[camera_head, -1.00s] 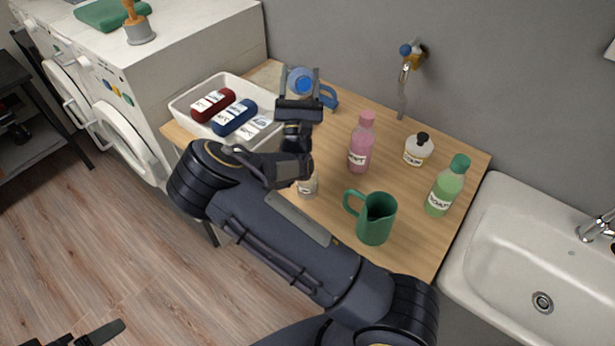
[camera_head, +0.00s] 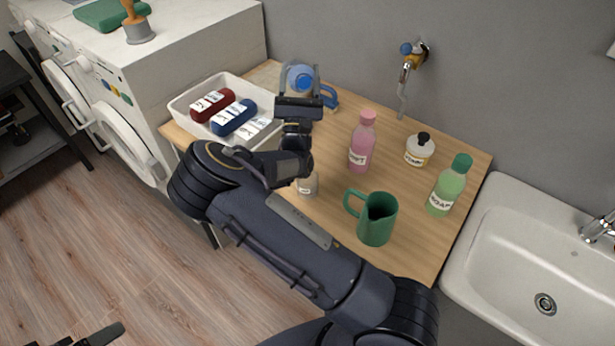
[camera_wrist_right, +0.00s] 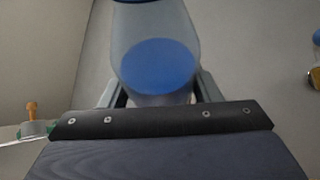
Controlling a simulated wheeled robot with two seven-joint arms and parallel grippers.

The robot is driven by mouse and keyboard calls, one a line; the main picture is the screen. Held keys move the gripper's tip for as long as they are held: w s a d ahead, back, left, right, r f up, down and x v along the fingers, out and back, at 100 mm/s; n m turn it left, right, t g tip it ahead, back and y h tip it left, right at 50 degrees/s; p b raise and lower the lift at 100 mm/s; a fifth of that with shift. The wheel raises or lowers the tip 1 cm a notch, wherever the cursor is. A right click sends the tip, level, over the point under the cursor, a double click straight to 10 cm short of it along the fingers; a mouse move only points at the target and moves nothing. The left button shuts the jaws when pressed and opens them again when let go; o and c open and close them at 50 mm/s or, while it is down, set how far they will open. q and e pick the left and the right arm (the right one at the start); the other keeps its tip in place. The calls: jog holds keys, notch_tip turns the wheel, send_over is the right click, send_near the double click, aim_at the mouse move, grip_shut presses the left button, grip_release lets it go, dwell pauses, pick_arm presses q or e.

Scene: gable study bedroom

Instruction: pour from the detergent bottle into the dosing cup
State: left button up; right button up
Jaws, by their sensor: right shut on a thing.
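My right gripper (camera_head: 299,83) is shut on a translucent bottle with blue in it, which I take to be the detergent bottle (camera_head: 300,77), at the back of the wooden counter. In the right wrist view the bottle (camera_wrist_right: 155,65) stands between the fingers, with a blue disc low in it and a dark blue part at the top edge. A blue handle (camera_head: 329,97) shows just right of the gripper; its vessel, possibly the dosing cup, is mostly hidden. My left gripper (camera_head: 95,335) shows only partly at the bottom left; its opening is unclear.
A pink bottle (camera_head: 361,148), a white dark-capped bottle (camera_head: 419,152), a green bottle (camera_head: 447,190) and a green jug (camera_head: 376,222) stand to the right.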

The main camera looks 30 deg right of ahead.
jog(key=shift+r+m+h+b, duration=0.3)
jog(key=shift+r+h+b, duration=0.15)
jog(key=shift+b, duration=0.45)
dwell(0.7)
